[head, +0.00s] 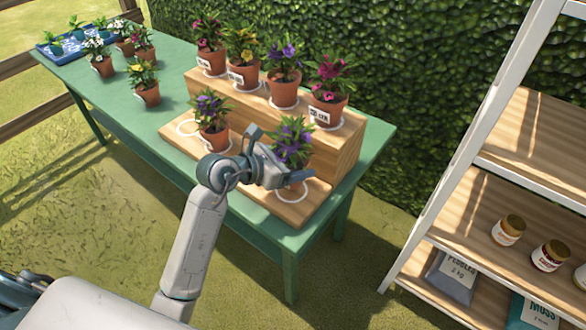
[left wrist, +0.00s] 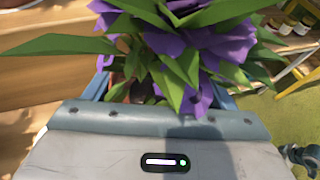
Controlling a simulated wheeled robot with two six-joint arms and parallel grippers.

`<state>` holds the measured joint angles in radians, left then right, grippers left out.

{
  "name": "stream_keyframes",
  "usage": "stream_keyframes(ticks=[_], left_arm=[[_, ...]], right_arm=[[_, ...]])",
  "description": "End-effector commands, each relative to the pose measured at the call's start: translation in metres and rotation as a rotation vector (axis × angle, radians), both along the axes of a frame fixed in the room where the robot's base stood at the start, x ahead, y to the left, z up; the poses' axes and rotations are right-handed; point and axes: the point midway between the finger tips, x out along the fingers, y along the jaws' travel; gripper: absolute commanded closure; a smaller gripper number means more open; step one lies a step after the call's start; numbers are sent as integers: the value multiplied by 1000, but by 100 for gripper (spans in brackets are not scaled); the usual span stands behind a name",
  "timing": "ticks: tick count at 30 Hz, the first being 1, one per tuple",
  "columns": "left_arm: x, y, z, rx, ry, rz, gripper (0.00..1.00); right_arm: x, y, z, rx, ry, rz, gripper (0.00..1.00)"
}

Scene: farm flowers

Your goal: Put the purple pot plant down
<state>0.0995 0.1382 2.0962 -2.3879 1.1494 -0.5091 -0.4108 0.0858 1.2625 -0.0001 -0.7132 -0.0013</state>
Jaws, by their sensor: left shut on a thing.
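A purple pot plant (head: 292,142) is held in my left gripper (head: 284,172), over the right end of the lower step of the wooden stand (head: 257,200). Its purple flowers and green leaves also fill the upper middle of the left wrist view (left wrist: 190,50). Its pot is mostly hidden by the gripper and leaves. A white ring (head: 304,194) shows on the lower step just below the gripper. I cannot tell whether the pot touches the step. My right gripper is not in view.
Several potted flowers stand on the upper step. More pots and a blue tray (head: 66,45) are on the green table (head: 120,90). A shelf (head: 490,235) stands right.

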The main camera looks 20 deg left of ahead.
Motion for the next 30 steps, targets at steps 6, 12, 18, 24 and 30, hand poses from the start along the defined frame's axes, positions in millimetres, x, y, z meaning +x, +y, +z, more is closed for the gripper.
stream_keyframes(ticks=[6,12,18,24,30], left_arm=[[1,-2,-14,0,3,1,64],[1,-2,-35,-1,0,0,64],[1,-1,-35,-1,-2,0,64],[1,-1,-38,0,0,0,12],[1,-1,-38,1,1,0,0]], right_arm=[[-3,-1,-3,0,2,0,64],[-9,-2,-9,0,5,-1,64],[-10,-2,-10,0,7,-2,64],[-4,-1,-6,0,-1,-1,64],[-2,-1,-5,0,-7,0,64]])
